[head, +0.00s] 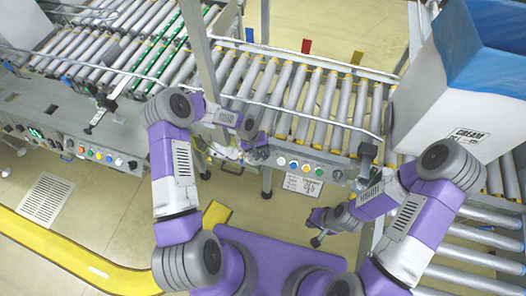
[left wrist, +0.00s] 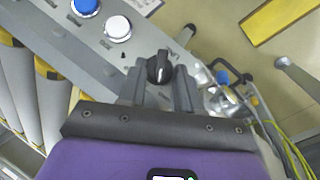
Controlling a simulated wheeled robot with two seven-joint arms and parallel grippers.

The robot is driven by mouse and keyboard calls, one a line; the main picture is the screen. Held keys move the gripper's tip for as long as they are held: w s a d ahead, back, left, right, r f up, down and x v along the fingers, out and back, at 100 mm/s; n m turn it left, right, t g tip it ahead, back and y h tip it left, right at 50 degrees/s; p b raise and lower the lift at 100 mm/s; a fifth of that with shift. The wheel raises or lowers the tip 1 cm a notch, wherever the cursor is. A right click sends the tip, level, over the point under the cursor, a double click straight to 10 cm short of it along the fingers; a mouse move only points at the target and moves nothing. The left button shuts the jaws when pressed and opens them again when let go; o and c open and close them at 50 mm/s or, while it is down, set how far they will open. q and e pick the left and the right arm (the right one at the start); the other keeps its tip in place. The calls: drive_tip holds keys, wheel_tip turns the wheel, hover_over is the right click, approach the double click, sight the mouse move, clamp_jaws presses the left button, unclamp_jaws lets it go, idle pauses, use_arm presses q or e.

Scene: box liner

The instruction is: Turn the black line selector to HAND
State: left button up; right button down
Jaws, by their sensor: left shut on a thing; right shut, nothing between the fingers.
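The black line selector (left wrist: 158,68) is a small round knob on the grey control panel (left wrist: 88,42) in the left wrist view. Its raised grip points roughly up in that view, between my two fingertips. My left gripper (left wrist: 157,86) is shut on the knob; it also shows against the front panel of the conveyor in the head view (head: 258,156), where it hides the knob. Small print beside the knob is too blurred to read. My right gripper (head: 318,240) is shut and empty, low in front of the panel.
A white button (left wrist: 118,28) and a blue button (left wrist: 85,6) sit beside the selector. Yellow-green wires (left wrist: 288,150) hang near the panel's end. A large box with a blue liner (head: 487,60) stands on the rollers at the right. A white sign (head: 302,184) hangs below the panel.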

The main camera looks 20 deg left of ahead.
use_arm(q)
drive_tip(key=shift+s+a+f+n+t+h, duration=0.15)
drive_tip(key=shift+n+t+h, duration=0.1)
drive_tip(key=shift+n+h, duration=0.3)
drive_tip(key=shift+s+a+n+t+h, duration=0.1)
drive_tip(key=shift+n+t+h, duration=0.2)
drive_tip(key=shift+n, duration=0.35)
drive_tip(key=o, duration=0.7)
drive_tip(key=shift+c, duration=0.2)
drive_tip(key=w+p+v, duration=0.1)
drive_tip(key=v, duration=0.6)
drive_tip(key=shift+s+r+p, duration=0.25)
drive_tip(key=shift+s+p, duration=0.15)
drive_tip(key=shift+s, duration=0.05)
drive_tip(key=shift+a, duration=0.15)
